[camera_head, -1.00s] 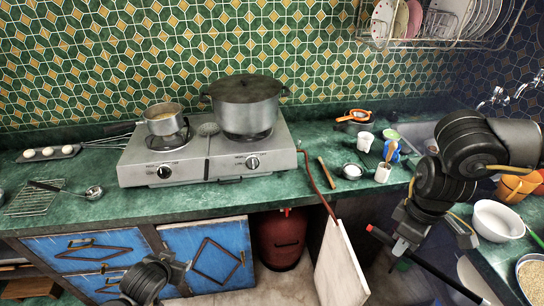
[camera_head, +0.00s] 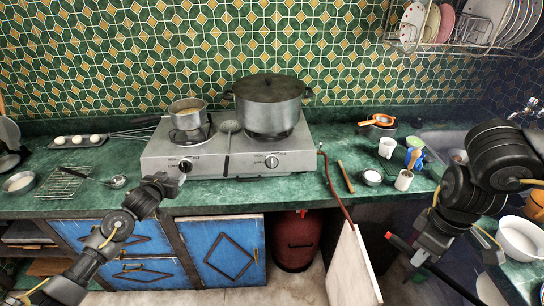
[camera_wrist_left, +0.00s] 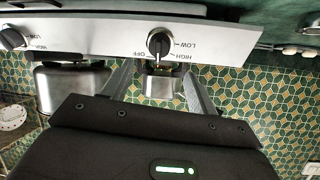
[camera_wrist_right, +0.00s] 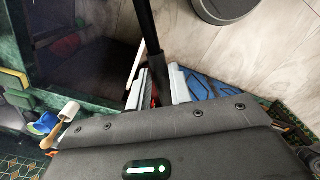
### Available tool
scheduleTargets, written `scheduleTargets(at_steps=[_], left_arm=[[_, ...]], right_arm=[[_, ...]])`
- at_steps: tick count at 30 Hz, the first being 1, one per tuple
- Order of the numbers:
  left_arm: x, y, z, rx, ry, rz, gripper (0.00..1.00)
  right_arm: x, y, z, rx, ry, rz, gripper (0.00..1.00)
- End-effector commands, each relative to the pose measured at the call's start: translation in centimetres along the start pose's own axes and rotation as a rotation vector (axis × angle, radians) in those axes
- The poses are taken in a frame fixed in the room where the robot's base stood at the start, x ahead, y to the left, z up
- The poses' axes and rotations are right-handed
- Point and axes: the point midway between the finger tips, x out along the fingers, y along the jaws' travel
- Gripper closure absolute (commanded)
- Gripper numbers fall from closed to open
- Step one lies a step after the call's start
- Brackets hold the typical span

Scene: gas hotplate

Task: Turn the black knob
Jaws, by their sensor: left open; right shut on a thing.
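The black knob (camera_head: 185,166) is on the left front of the silver gas hotplate (camera_head: 215,164). In the left wrist view the knob (camera_wrist_left: 159,43) shows between LOW, HIGH and OFF marks. My left gripper (camera_head: 178,182) is open just in front of and below this knob. Its fingers (camera_wrist_left: 158,72) are spread to either side of the knob's line, and I cannot tell whether they touch it. A second knob (camera_head: 272,162) is on the hotplate's right front. My right gripper (camera_head: 417,258) is shut on a black stick (camera_wrist_right: 152,30) with a red end.
A small pan (camera_head: 188,117) and a big lidded pot (camera_head: 269,102) stand on the burners. A red gas cylinder (camera_head: 294,240) and a leaning white board (camera_head: 353,268) are below the counter. Cups (camera_head: 388,147) stand on the right. The counter (camera_head: 235,194) before the hotplate is clear.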

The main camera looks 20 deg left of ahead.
Motion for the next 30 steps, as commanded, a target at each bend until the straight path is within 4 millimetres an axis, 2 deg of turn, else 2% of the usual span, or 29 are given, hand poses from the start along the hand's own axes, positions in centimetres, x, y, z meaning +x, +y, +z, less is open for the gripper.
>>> scheduleTargets(at_steps=[9, 15, 21, 29, 30], left_arm=[[6.2, 0.0, -0.2, -0.002, -0.001, -0.002, 0.41], [8.6, 0.0, 0.0, -0.001, -0.001, -0.001, 0.41], [9.6, 0.1, 0.0, 0.001, -0.001, 0.0, 0.41], [9.6, 0.1, 0.0, 0.001, 0.0, 0.0, 0.41], [9.6, 0.1, 0.0, 0.001, 0.0, 0.0, 0.44]], right_arm=[[-0.6, 0.0, 0.0, 0.0, 0.0, 0.0, 1.0], [-0.7, 0.0, 0.0, 0.0, 0.0, 0.0, 1.0], [-0.7, 0.0, 0.0, 0.0, 0.0, 0.0, 1.0], [-0.7, 0.0, 0.0, 0.0, 0.0, 0.0, 1.0], [-0.7, 0.0, 0.0, 0.0, 0.0, 0.0, 1.0]])
